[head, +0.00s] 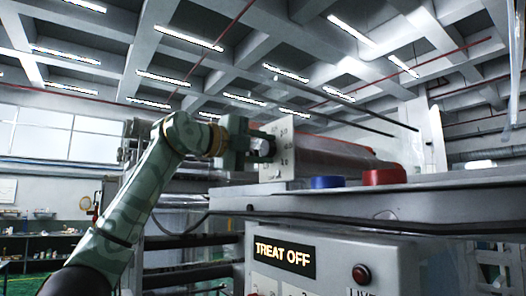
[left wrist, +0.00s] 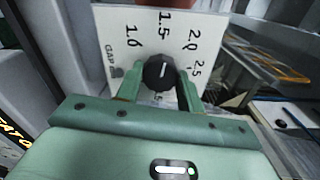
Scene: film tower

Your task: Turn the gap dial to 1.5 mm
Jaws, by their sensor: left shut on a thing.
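The gap dial (left wrist: 159,76) is a black round knob on a white plate (left wrist: 117,22) with handwritten numbers 1.0, 1.5, 2.0 and 2.5. Its white mark points up in the left wrist view, roughly toward 1.5; exact alignment is hard to tell. My left gripper (left wrist: 157,84) is shut on the dial, with one green finger on each side. In the head view, my left gripper (head: 258,149) reaches the plate (head: 284,137) from the left and hides part of it and of the dial. My right gripper is not in view.
A blue button (head: 327,182) and a red button (head: 384,176) sit on the grey ledge (head: 330,200) right of the plate. Below is a panel with a lit "TREAT OFF" sign (head: 284,255) and a red lamp (head: 361,274). A large roll (head: 335,153) lies behind.

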